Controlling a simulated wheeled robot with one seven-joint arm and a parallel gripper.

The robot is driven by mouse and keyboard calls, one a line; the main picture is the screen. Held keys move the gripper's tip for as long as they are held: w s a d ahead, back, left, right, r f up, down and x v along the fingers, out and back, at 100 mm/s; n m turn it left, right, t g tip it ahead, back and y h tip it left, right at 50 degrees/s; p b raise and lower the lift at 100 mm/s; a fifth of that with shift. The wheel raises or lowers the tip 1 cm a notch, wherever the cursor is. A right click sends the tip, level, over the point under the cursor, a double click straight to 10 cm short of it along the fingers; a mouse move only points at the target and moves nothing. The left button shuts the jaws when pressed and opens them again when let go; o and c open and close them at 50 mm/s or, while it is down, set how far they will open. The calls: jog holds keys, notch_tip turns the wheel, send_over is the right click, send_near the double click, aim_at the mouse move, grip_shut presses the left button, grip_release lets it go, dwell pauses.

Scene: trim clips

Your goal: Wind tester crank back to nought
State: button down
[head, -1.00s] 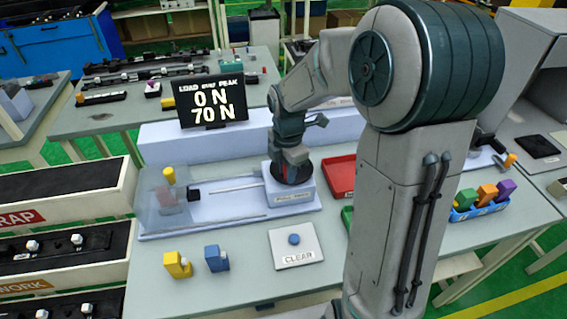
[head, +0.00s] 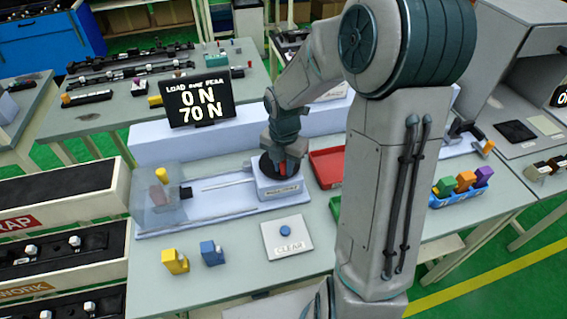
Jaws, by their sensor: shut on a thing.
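The tester (head: 225,215) is a long pale-blue bench unit in the head view. Its grey box (head: 277,189) carries the crank, a dark round disc (head: 268,166) on top. My gripper (head: 289,166) points down at the right side of the disc and is shut on the crank; the fingertips and handle are small and partly hidden. A black display (head: 200,98) behind reads "LOAD now PEAK", 0 N and 70 N. A clear guard (head: 157,200) with a yellow piece (head: 161,175) stands at the tester's left end.
A CLEAR pad (head: 287,237) with a blue button lies in front. Yellow (head: 174,261) and blue (head: 212,253) clips stand left of it. A red tray (head: 326,166) and a blue bin of coloured clips (head: 461,194) are to the right. My arm hides part of the bench.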

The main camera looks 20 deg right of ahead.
jog(key=c, duration=1.3)
grip_release()
jog(key=shift+o, duration=0.2)
notch_tip(320, 180, up, 14)
jog(key=shift+b, duration=0.45)
jog(key=s+m+t, duration=0.3)
jog(key=s+m, duration=1.4)
jog(key=m, duration=1)
jog(key=shift+d+t, duration=0.15)
jog(key=shift+t, duration=0.25)
